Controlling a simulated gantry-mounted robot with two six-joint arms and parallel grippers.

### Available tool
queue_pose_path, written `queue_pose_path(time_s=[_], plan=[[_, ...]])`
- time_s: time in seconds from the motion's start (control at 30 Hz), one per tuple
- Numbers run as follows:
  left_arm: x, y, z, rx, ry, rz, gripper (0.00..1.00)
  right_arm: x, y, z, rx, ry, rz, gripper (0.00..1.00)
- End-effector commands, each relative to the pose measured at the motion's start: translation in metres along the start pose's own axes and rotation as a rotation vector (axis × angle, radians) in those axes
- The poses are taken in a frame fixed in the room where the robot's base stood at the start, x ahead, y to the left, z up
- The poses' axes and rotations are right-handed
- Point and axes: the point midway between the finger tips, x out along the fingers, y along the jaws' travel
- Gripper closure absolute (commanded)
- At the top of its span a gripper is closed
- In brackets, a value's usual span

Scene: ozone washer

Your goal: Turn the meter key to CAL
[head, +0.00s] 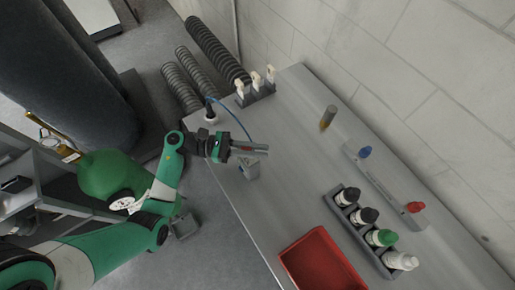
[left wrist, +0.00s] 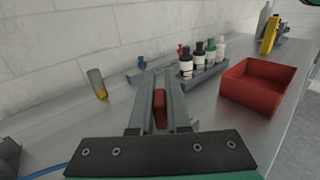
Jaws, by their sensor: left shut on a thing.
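My left gripper (head: 262,149) reaches over the near left part of the bench, right above a small grey box (head: 250,169) that appears to be the meter. In the left wrist view its two fingers (left wrist: 158,78) are closed around a narrow red piece (left wrist: 160,108), apparently the meter key. The fingers and arm hide most of the key and the top of the box in the head view. The key's angle and any CAL marking cannot be read. My right gripper is not in view.
A red tray (head: 320,262) and a rack of several dropper bottles (head: 365,225) stand to the right. A blue cable (head: 236,116) runs behind the gripper.

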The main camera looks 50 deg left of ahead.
Motion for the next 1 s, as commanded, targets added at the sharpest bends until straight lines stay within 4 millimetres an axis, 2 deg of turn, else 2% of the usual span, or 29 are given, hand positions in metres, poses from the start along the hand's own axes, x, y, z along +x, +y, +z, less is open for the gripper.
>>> queue_pose_path(time_s=[1.0], plan=[[-0.009, 0.021, 0.002, 0.000, 0.003, 0.883, 1.00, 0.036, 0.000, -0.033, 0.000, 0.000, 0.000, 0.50]])
